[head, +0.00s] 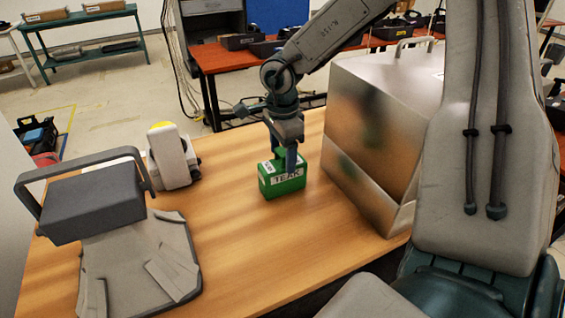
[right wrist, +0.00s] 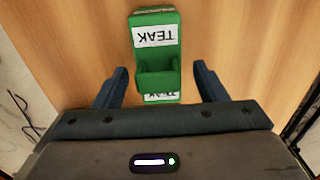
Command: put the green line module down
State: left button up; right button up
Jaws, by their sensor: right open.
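The green line module (head: 285,181), labelled TEAK, stands on the wooden table between a white device and a metal box. My right gripper (head: 288,158) is directly over it, reaching down from above. In the right wrist view the module (right wrist: 157,75) lies between the two fingers of the gripper (right wrist: 161,82), with a gap on each side, so the jaws are open and not touching it. My left gripper is not in view.
A shiny metal box (head: 375,130) stands close to the right of the module. A white device with a yellow top (head: 172,157) and a grey handled stand (head: 95,205) are to the left. The table (head: 250,250) is bare in front of the module.

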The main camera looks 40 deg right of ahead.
jog(key=shift+s+a, duration=0.1)
jog(key=shift+c, duration=1)
grip_shut()
jog(key=shift+r, duration=0.15)
